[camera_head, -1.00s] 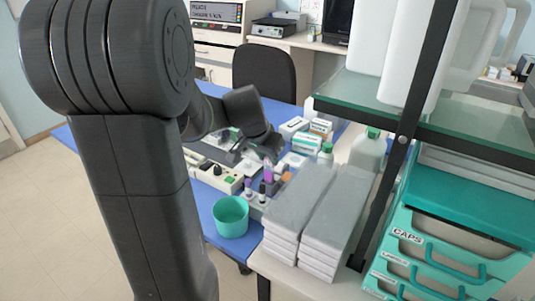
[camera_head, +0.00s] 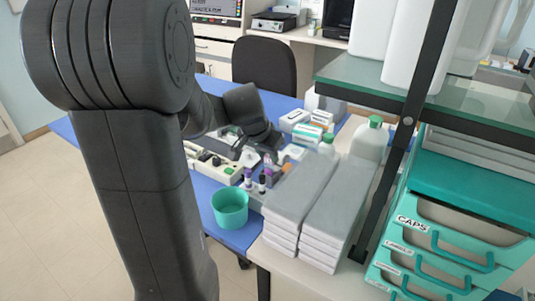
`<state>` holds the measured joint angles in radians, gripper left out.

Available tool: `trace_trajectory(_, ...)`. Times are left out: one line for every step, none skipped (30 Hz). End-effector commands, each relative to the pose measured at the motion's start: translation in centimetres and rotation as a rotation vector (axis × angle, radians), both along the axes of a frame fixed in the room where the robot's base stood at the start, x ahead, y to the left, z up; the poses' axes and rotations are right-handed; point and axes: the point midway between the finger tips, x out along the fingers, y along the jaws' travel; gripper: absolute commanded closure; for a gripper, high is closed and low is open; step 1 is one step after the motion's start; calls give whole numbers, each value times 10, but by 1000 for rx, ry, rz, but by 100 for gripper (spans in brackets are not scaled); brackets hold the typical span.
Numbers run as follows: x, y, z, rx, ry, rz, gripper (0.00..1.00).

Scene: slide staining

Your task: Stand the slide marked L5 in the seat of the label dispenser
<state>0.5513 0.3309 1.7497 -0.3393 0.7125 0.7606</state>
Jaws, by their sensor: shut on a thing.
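My gripper (camera_head: 248,146) is a dark shape beyond my large arm links, low over the work area on the blue table. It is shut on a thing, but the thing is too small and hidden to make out. The slide marked L5 and the seat of the label dispenser cannot be told apart from the small items around the gripper. A pale tray (camera_head: 216,166) with small dark and white parts lies just left of and below the gripper.
A green cup (camera_head: 230,208) stands at the blue table's (camera_head: 206,194) near edge. Several small vials (camera_head: 262,183), boxes (camera_head: 306,134) and a green-capped bottle (camera_head: 370,139) crowd the right. Grey-topped stacks (camera_head: 325,212) and a glass shelf (camera_head: 445,98) on a black post stand nearer.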

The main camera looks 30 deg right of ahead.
Motion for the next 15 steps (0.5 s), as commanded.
trace_trajectory(0,0,0,0,0,0,100)
trace_trajectory(0,0,0,0,0,0,100)
trace_trajectory(0,0,0,0,0,0,100)
trace_trajectory(0,0,-1,0,0,0,100)
trace_trajectory(0,0,-1,0,0,0,100)
trace_trajectory(0,0,-1,0,0,0,100)
trace_trajectory(0,0,-2,0,0,0,100)
trace_trajectory(0,0,-2,0,0,0,100)
trace_trajectory(0,0,-3,0,0,0,100)
trace_trajectory(0,0,-3,0,0,0,100)
trace_trajectory(0,0,-3,0,0,0,100)
trace_trajectory(0,0,-3,0,0,0,100)
trace_trajectory(0,0,-4,0,0,0,100)
trace_trajectory(0,0,-4,0,0,0,100)
trace_trajectory(0,0,-5,0,0,0,100)
